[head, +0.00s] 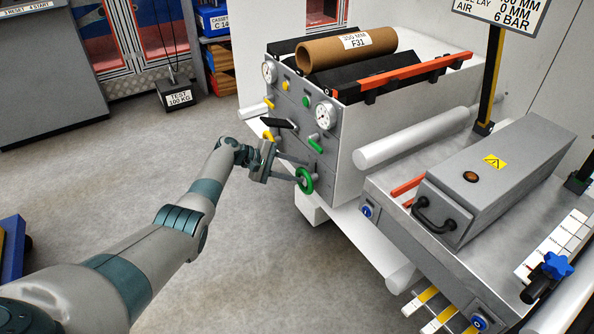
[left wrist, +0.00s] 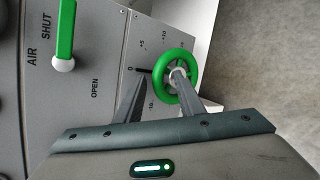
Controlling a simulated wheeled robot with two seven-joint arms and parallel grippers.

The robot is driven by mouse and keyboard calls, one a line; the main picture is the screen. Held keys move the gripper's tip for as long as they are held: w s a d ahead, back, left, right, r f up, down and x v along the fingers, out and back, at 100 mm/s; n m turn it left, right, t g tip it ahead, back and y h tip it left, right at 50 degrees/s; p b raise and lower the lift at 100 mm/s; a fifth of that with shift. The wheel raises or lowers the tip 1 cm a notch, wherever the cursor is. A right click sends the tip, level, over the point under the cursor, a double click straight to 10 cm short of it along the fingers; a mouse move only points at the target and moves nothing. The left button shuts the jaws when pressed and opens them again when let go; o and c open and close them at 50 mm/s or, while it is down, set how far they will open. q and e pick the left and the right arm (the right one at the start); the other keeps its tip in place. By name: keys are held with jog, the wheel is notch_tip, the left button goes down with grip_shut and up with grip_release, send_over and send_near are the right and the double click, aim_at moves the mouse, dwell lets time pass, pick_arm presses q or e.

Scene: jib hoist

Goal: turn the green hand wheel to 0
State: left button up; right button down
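The green hand wheel (head: 305,181) sits low on the front panel of the grey machine in the head view. It also shows in the left wrist view (left wrist: 188,92), with a printed scale beside it. My left gripper (head: 303,171) is at the wheel, fingers pointing at the panel. In the left wrist view its fingers (left wrist: 160,77) are apart, one left of the rim, the other over the hub area. I cannot tell whether they touch the wheel. My right gripper is out of view.
A green lever (left wrist: 66,35) marked AIR, SHUT and OPEN is close to the wheel. Gauges (head: 325,114) and several small levers crowd the panel. A white roller (head: 385,150) and a grey box with a handle (head: 495,185) stand to the right.

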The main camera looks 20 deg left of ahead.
pick_arm(q)
jog(key=shift+a+r, duration=0.1)
jog(key=shift+a, duration=0.1)
